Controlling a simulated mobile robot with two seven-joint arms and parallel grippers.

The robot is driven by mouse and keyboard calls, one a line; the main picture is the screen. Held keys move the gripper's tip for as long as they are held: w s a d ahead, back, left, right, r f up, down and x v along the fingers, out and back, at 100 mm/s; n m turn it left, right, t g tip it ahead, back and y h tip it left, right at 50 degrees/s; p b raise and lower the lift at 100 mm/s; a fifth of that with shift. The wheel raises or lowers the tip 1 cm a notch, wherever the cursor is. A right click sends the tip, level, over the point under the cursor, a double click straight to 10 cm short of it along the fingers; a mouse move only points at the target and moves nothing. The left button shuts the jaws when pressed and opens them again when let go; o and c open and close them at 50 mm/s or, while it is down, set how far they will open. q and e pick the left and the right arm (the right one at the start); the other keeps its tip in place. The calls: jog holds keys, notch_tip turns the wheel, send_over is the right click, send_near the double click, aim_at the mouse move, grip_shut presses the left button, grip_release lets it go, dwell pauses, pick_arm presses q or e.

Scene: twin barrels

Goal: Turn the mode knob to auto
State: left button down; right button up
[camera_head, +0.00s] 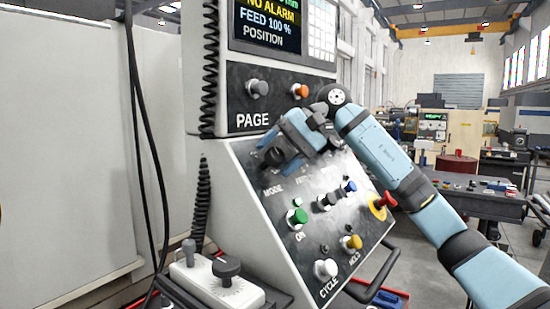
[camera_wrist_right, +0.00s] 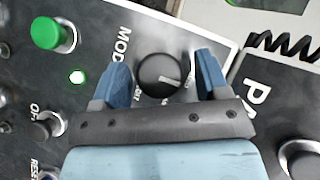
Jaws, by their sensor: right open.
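The mode knob (camera_wrist_right: 160,74) is a round black dial with a pale pointer mark, on the dark control panel (camera_head: 262,200). In the right wrist view it sits between the two blue fingers of my right gripper (camera_wrist_right: 165,75). The fingers are open, with a visible gap on each side of the knob. In the head view my right gripper (camera_head: 276,157) is at the MODE label, in front of the upper left of the panel. It partly hides the knob there. Part of the lettering around the knob is covered by the gripper. My left gripper is not in view.
A green ON button (camera_head: 297,217), white cycle button (camera_head: 326,269), yellow hold button (camera_head: 352,242), blue button (camera_head: 349,187) and red emergency stop (camera_head: 383,201) stick out from the panel. The PAGE knob (camera_head: 257,88) is above. A black handle (camera_head: 385,270) borders the panel's lower right.

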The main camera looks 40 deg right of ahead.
jog(key=b+v, duration=0.1)
jog(key=v, duration=1.2)
